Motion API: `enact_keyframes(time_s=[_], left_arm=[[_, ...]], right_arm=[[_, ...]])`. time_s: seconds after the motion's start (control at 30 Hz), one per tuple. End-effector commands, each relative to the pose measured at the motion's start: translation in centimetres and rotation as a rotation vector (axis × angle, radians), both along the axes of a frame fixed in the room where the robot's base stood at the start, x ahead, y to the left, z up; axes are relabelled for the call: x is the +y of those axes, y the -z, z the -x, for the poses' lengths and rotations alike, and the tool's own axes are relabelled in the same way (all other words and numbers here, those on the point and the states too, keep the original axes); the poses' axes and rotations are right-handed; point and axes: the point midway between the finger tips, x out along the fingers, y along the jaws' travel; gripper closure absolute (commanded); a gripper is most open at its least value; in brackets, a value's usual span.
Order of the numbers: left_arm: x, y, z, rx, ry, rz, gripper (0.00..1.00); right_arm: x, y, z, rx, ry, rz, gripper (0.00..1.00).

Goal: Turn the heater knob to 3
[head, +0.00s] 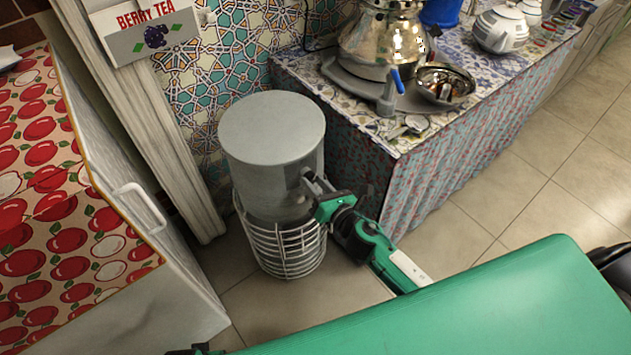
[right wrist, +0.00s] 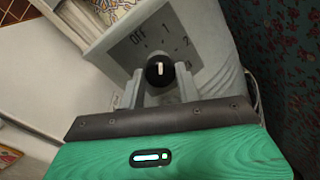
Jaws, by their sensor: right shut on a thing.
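The heater (head: 272,140) is a grey cylinder with a flat round top and a wire cage around its lower part. It stands on the floor between the cabinet and the cloth-covered table. My right gripper (head: 310,186) reaches its side from the right. In the right wrist view, the black heater knob (right wrist: 159,70) with a white mark sits between the fingertips of my right gripper (right wrist: 160,82), which is shut on it. The dial panel (right wrist: 150,46) shows OFF, 1 and 2; a further label at the right is partly hidden. The white mark looks upright in this view.
The patterned table (head: 355,125) at the right holds a shiny samovar (head: 380,38), a metal bowl (head: 445,84) and a white teapot (head: 501,30). A cabinet with an apple-print cloth (head: 40,190) and a handle (head: 140,202) stands at the left. Tiled floor is open at the right.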

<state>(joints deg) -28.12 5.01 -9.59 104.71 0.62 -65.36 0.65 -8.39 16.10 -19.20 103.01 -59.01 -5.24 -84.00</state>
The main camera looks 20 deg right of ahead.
Motion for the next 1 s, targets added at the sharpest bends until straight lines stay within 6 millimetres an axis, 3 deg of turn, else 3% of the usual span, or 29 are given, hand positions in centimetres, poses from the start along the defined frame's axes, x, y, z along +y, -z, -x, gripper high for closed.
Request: enact_keyframes(time_s=[0.47, 1.0], left_arm=[[0.9, 5.6, 1.7, 0.011, 0.007, -0.015, 1.00], [2.5, 11.8, 5.7, 0.019, 0.018, -0.030, 1.00]], right_arm=[[-0.1, -0.3, -0.1, 0.154, 0.002, -0.425, 0.89], [-0.2, -0.4, -0.1, 0.328, 0.002, -0.907, 0.89]])
